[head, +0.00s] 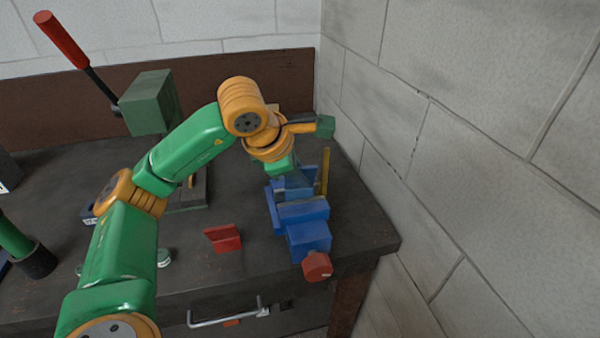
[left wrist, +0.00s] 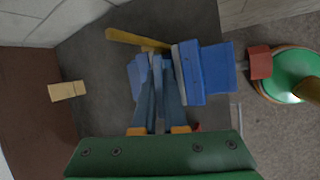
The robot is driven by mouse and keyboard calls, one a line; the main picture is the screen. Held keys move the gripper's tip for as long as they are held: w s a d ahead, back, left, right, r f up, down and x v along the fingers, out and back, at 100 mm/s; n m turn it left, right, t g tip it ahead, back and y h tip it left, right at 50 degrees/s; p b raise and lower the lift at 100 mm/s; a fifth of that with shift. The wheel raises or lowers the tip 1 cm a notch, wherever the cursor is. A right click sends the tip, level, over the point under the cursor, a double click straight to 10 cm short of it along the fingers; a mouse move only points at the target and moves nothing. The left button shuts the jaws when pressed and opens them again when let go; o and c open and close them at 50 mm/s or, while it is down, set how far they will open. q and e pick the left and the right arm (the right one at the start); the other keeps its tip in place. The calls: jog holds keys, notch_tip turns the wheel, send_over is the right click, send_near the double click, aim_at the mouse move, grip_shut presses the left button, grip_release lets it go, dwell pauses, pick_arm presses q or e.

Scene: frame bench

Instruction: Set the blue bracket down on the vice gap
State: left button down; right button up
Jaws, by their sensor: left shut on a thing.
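The blue vice (head: 308,235) with a red handle end (head: 317,266) stands near the bench's right front corner. It also shows in the left wrist view (left wrist: 218,68), with a grey jaw face. My left gripper (head: 290,183) points down over the vice. In the left wrist view its fingers (left wrist: 158,70) are close together at the vice gap, shut on a narrow blue piece, the blue bracket (left wrist: 157,76). The fingers hide most of the bracket, and I cannot tell whether it touches the vice. My right gripper is not in view.
A red bracket (head: 223,238) lies left of the vice. A yellow bar (head: 325,172) stands close behind it. A green press with a red lever (head: 62,40) stands at the back left. A grey wall (head: 450,170) is close on the right. A tan block (left wrist: 67,91) lies farther back.

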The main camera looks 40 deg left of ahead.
pick_arm(q)
jog(key=shift+f+b, duration=0.55)
jog(key=shift+f, duration=0.05)
jog(key=c, duration=0.9)
grip_release()
